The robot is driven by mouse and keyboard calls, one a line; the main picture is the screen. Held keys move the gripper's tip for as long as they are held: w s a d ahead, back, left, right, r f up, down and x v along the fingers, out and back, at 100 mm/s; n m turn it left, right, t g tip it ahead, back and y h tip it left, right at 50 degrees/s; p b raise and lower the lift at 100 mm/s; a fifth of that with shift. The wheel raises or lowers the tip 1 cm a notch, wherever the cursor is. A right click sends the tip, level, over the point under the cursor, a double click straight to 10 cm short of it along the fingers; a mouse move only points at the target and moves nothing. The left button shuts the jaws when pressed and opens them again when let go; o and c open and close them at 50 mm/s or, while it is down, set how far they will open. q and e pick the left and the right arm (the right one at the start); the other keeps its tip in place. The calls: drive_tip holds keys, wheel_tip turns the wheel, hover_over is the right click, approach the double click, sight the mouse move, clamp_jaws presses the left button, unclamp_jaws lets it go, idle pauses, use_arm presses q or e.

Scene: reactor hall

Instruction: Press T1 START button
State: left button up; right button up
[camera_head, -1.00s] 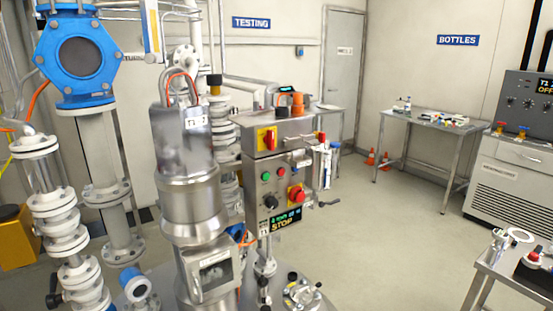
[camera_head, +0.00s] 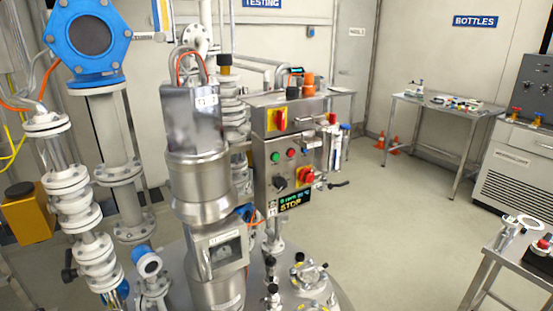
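The grey steel control box (camera_head: 262,146) stands right of the steel motor column, near the middle of the head view. On its front are a green button (camera_head: 275,157) and a red button (camera_head: 291,153) beside it. A red and yellow switch (camera_head: 277,118) sits on the upper part. Labels at the buttons are too small to read. Neither of my grippers is in view.
The motor column (camera_head: 197,185) stands directly left of the box, above a round steel vessel lid with fittings. A blue-flanged pipe (camera_head: 88,38) is at the upper left. A side table (camera_head: 440,103), a grey cabinet (camera_head: 515,160) and open floor lie to the right.

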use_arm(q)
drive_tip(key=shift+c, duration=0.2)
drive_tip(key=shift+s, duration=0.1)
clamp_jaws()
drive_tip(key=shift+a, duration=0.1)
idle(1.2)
